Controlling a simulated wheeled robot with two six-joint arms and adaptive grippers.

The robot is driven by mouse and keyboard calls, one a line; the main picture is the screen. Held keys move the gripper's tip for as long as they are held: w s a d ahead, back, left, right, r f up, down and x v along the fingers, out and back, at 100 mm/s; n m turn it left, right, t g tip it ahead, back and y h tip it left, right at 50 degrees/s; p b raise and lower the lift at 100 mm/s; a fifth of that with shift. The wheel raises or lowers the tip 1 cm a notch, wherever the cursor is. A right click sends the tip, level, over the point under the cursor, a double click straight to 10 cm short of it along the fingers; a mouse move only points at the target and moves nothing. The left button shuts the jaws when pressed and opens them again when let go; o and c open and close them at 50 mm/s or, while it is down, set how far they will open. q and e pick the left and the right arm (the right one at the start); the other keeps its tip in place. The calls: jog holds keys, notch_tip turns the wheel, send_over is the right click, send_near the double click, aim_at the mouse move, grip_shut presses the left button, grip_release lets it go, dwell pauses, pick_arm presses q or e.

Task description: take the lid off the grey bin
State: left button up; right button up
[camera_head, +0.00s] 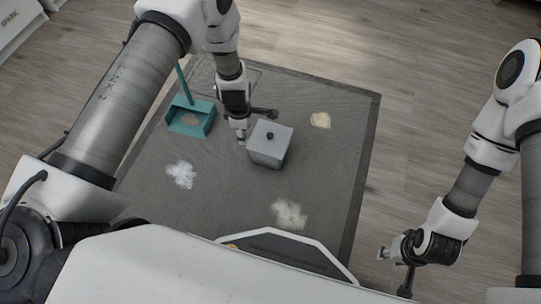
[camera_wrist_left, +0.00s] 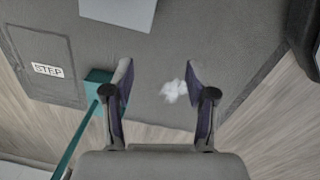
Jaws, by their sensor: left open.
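The grey bin (camera_head: 265,157) stands upright on the dark mat, with its flat grey lid (camera_head: 280,133) on top. A small dark knob (camera_head: 270,135) sits in the middle of the lid. My left gripper (camera_head: 257,127) is open and empty beside the bin's upper left edge, fingers spread. In the left wrist view its two fingers (camera_wrist_left: 160,76) are apart with nothing between them, and a grey piece of the bin (camera_wrist_left: 118,12) shows at the top edge. My right gripper (camera_head: 392,272) is at the lower right, away from the bin, its fingers spread and empty.
A teal dustpan (camera_head: 190,120) with a long handle lies left of the bin. Small pale piles lie on the mat (camera_head: 335,165): a white one (camera_head: 182,174), a yellowish one (camera_head: 320,120) and a beige one (camera_head: 290,213). Wooden floor surrounds the mat.

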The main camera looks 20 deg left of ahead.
aim_at(270, 135)
pick_arm(q)
jog(key=w+d+f+n+b, duration=0.1)
jog(key=w+f+n+b, duration=0.1)
jog(key=w+d+f+n+b, duration=0.1)
jog(key=w+f+n+b, duration=0.1)
jog(key=w+f+b, duration=0.1)
jog(key=w+d+f+n+h+b, duration=0.1)
jog(key=w+f+b, duration=0.1)
jog(key=w+f, duration=0.1)
jog(key=shift+w+d+n, duration=0.1)
jog(key=shift+d+n, duration=0.15)
jog(key=shift+n, duration=0.15)
jog(key=shift+w+d+f+n+b, duration=0.2)
jog(key=shift+w+n+b, duration=0.1)
jog(key=shift+b, duration=0.1)
jog(key=f+b, duration=0.1)
jog(key=f, duration=0.1)
jog(key=d+f+b, duration=0.1)
jog(key=f+b, duration=0.1)
jog(key=w+f+b, duration=0.1)
jog(key=f+b, duration=0.1)
jog(key=f, duration=0.1)
jog(key=shift+d, duration=0.2)
jog(key=shift+r, duration=0.2)
jog(key=shift+c, duration=0.4)
jog(key=shift+s, duration=0.1)
grip_shut()
pick_arm(e)
notch_tip(270, 135, down, 17)
jog(key=shift+w, duration=0.2)
